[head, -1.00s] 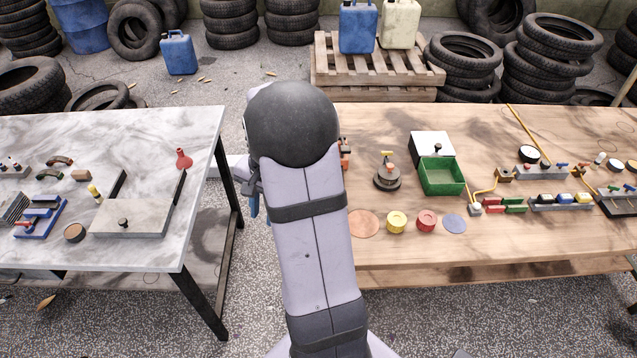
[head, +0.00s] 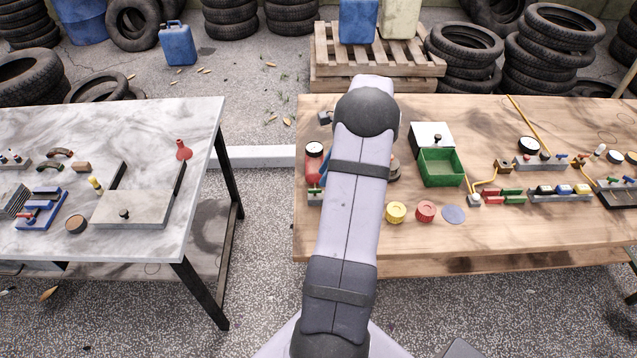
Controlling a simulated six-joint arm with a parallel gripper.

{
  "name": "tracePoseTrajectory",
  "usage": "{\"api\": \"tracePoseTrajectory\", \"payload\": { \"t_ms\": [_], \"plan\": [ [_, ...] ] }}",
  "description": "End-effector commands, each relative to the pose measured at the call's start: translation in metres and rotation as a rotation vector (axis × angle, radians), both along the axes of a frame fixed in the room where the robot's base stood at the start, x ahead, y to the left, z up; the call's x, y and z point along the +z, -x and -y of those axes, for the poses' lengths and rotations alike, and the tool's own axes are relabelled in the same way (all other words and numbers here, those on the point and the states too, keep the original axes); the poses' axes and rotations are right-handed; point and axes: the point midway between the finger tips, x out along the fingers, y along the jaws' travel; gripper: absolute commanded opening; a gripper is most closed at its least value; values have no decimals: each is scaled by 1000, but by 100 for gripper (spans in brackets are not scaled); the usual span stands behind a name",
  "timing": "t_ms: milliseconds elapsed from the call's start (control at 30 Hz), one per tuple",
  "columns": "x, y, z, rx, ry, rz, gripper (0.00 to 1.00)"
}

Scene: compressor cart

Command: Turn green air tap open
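A small green tap handle (head: 315,190) shows on a grey fitting at the left end of the wooden table, just below a red cylinder (head: 314,170) with a white-faced gauge (head: 314,149). The fitting is small in the picture, and I cannot tell whether the tap is open or closed. My arm stands just right of it and covers part of the table. My gripper is hidden behind the arm, so its fingers and anything in them do not show.
A green bin (head: 442,168), a yellow knob (head: 396,212) and a red knob (head: 426,211) lie right of my arm. A manifold (head: 541,163) with small coloured taps is farther right. A small dark and blue item (head: 324,118) shows behind the cylinder. A gap separates the marble table (head: 150,125).

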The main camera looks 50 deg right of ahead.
Motion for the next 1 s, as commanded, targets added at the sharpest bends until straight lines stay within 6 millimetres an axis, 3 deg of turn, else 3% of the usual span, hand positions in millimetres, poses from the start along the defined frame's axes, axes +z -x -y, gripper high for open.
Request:
{"api": "tracePoseTrajectory", "payload": {
  "t_ms": [400,800,900,1000],
  "plan": [
    [-44,-13,-14,2,-1,-1,26],
    [-52,-15,-16,2,1,0,26],
    [-51,-15,-16,2,1,0,4],
    [-51,-15,-16,2,1,0,0]
  ]
}}
